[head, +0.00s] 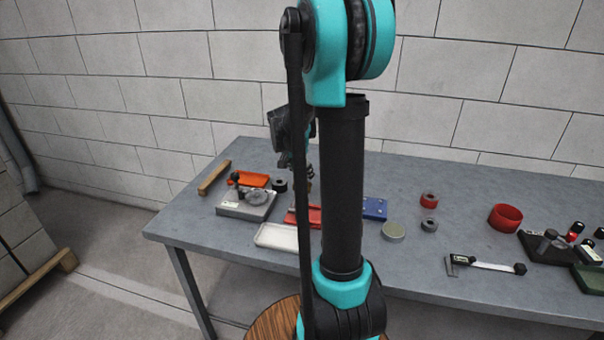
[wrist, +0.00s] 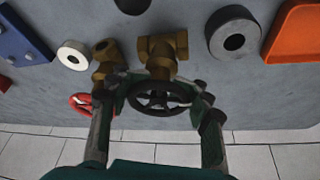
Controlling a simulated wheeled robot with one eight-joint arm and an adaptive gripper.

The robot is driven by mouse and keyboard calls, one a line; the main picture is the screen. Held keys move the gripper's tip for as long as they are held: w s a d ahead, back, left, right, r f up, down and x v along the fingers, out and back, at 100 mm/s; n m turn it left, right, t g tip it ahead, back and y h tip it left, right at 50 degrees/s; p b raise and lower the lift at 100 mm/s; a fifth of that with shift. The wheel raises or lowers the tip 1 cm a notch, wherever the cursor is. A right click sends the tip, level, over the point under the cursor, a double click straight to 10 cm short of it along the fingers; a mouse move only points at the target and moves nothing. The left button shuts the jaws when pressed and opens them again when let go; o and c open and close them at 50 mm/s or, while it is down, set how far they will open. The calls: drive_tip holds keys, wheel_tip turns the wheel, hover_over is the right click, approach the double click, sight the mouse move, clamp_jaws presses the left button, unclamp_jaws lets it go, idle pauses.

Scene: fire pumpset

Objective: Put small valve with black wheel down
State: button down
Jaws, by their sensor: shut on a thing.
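The small valve with the black wheel (wrist: 163,52) is in the middle of the wrist view, its brass body beyond its dark spoked wheel. My gripper (wrist: 158,90) is shut on this valve, with a finger at each side of the wheel. Another brass fitting (wrist: 104,52) shows just left of it, close to the left finger, with a red wheel (wrist: 80,103) near it. In the head view my arm hides most of the gripper. I cannot tell whether the held valve touches the table.
The grey table (head: 465,225) carries a red tray (head: 303,217), white tray (head: 277,237), blue block (head: 375,208) and grey device (head: 246,205) near the gripper. A dark ring (wrist: 234,36) and orange tray (wrist: 293,35) lie right of the valve in the wrist view. A caliper (head: 485,264) lies farther right.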

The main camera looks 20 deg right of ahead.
drive_tip(key=shift+f, duration=0.15)
drive_tip(key=c, duration=0.7)
unclamp_jaws()
drive_tip(key=v, duration=1.2)
